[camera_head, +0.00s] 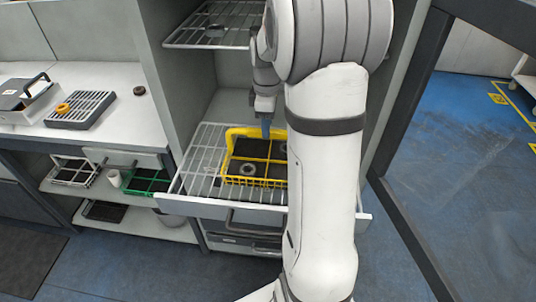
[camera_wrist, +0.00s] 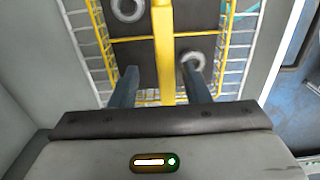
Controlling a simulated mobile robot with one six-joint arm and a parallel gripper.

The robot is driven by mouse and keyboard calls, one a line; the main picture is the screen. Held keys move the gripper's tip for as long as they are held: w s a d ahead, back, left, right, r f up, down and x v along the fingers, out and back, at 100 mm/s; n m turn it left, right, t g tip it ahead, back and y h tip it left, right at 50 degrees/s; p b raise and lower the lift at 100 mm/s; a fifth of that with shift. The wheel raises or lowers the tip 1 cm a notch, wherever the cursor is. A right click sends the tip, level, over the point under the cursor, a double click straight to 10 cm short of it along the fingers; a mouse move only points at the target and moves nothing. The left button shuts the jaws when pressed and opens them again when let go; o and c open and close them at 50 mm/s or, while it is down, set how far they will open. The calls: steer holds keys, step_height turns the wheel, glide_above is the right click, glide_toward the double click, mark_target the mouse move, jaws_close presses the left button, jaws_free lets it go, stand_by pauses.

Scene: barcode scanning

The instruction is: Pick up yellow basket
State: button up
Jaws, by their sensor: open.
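The yellow basket (camera_head: 236,167) sits on a pulled-out white wire shelf in the head view, with dark compartments and grey rings inside. My arm hides its right part. My gripper (camera_head: 266,128) is over the basket's far side. In the wrist view, the basket's yellow handle bar (camera_wrist: 164,55) runs between the two open fingers of my gripper (camera_wrist: 160,85). Grey rings (camera_wrist: 128,9) lie in the basket on both sides of the bar. I cannot tell whether the fingers touch the bar.
The wire shelf (camera_head: 196,182) extends from a grey cabinet, with another wire shelf (camera_head: 213,38) above. A white counter at left holds a grey rack (camera_head: 80,110) and a dark-topped device (camera_head: 25,92). Lower shelves hold a green basket (camera_head: 148,182) and a white basket (camera_head: 74,172). Blue floor lies at right.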

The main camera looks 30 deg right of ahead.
steer(key=f, duration=0.2)
steer(key=s+f, duration=0.1)
steer(key=shift+f, duration=0.4)
steer(key=shift+w+f, duration=0.1)
steer(key=shift+f, duration=0.25)
steer(key=shift+f, duration=0.25)
steer(key=shift+c, duration=0.5)
jaws_close()
